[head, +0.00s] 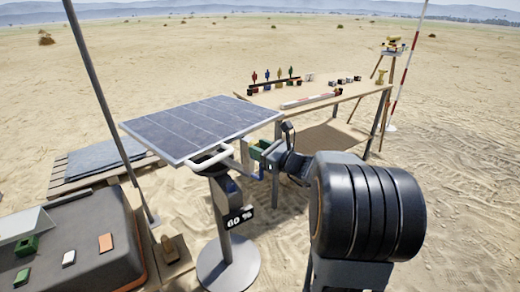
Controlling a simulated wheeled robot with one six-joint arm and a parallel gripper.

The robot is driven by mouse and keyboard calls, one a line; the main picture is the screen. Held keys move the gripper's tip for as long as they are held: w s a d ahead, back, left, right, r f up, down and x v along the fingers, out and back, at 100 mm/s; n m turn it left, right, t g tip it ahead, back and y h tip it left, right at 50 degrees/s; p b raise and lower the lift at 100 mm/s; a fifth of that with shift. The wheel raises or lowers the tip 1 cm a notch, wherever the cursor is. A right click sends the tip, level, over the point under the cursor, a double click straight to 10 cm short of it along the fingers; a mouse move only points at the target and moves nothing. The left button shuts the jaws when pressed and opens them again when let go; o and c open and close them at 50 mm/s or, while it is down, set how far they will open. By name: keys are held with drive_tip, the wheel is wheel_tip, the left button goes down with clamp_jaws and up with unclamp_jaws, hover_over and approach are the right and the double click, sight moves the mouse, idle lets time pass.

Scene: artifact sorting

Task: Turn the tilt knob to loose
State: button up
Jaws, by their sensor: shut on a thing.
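The solar panel (200,128) is tilted on top of a grey post with a round base (228,264). A pale looped handle (211,158) sticks out at its near edge. A small black display (239,217) on the post seems to read 60 %. My gripper (270,157) reaches in from the right, beside the panel's right edge, and is shut on a small green part (257,150), which I take to be the tilt knob. A blue bracket (256,176) lies just below. The fingertips are small and partly hidden, and no loose or tight marking can be read.
A wooden table (345,92) with small coloured figures and blocks stands behind. An orange-edged case (130,255) with small blocks is at lower left. A thin pole (105,110) rises left of the panel. A pallet (75,180) lies behind it. Open sand is at right.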

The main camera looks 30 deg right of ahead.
drive_tip(key=shift+f+n+b, duration=0.15)
drive_tip(key=shift+n+b, duration=0.15)
drive_tip(key=shift+b, duration=0.15)
drive_tip(key=shift+f+n+b, duration=0.1)
drive_tip(key=shift+n+b, duration=0.5)
drive_tip(key=shift+b, duration=0.3)
drive_tip(key=shift+n+b, duration=0.7)
drive_tip(key=shift+b, duration=0.2)
drive_tip(key=n+b, duration=0.2)
drive_tip(key=shift+b, duration=0.35)
drive_tip(key=shift+n+b, duration=0.3)
drive_tip(key=shift+b, duration=0.05)
drive_tip(key=shift+r, duration=0.25)
drive_tip(key=o, duration=0.9)
